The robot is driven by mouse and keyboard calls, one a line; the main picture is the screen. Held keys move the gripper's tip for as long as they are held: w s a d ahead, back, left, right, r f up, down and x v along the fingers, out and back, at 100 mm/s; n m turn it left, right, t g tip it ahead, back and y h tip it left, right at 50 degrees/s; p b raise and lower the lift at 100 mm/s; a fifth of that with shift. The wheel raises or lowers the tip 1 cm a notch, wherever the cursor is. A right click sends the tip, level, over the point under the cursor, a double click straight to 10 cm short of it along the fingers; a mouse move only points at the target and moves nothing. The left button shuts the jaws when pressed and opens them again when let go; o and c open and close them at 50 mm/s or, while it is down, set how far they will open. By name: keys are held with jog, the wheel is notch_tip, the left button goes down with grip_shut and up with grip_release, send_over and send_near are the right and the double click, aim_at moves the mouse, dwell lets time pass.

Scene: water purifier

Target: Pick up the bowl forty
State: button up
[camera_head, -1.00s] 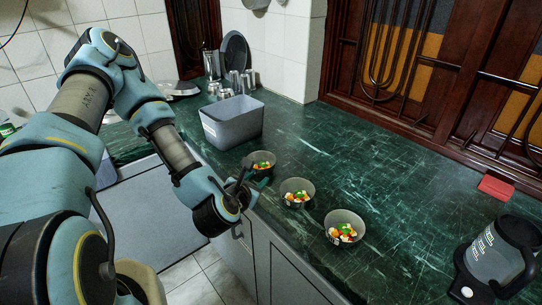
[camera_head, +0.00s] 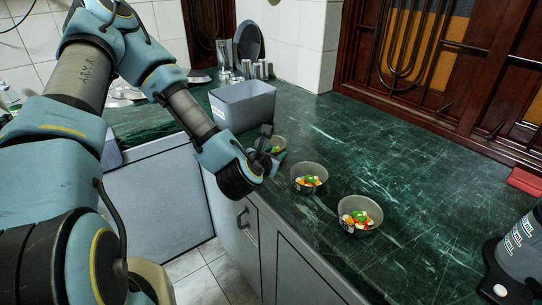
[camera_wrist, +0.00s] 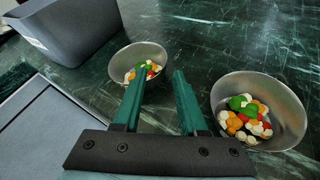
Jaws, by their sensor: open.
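Three round grey bowls with colourful vegetable pieces stand in a row along the counter's front edge. I cannot tell which one is bowl forty. In the head view, the far bowl (camera_head: 281,140) is partly hidden behind my gripper (camera_head: 279,157); the middle bowl (camera_head: 311,168) and the near bowl (camera_head: 360,203) are clear. In the wrist view, my gripper (camera_wrist: 158,78) is open with two green fingers and nothing between them. The far bowl (camera_wrist: 122,61) lies just beyond the fingertips, and the middle bowl (camera_wrist: 290,108) is right of the right finger.
A grey bin (camera_head: 243,105) stands behind the far bowl, with metal cups (camera_head: 256,69) farther back. A dark jug-like appliance (camera_head: 520,250) is at the right edge, near a red box (camera_head: 525,181). The green counter (camera_head: 400,165) is free behind the bowls.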

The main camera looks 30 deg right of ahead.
jog(key=shift+w+d+p, duration=0.25)
jog(key=shift+d+p, duration=0.05)
jog(key=shift+d, duration=0.1)
jog(key=p+x, duration=0.1)
jog(key=x, duration=0.3)
jog(key=shift+s+d+f, duration=0.1)
jog(key=shift+d+f, duration=0.05)
jog(key=shift+d, duration=0.1)
grip_shut()
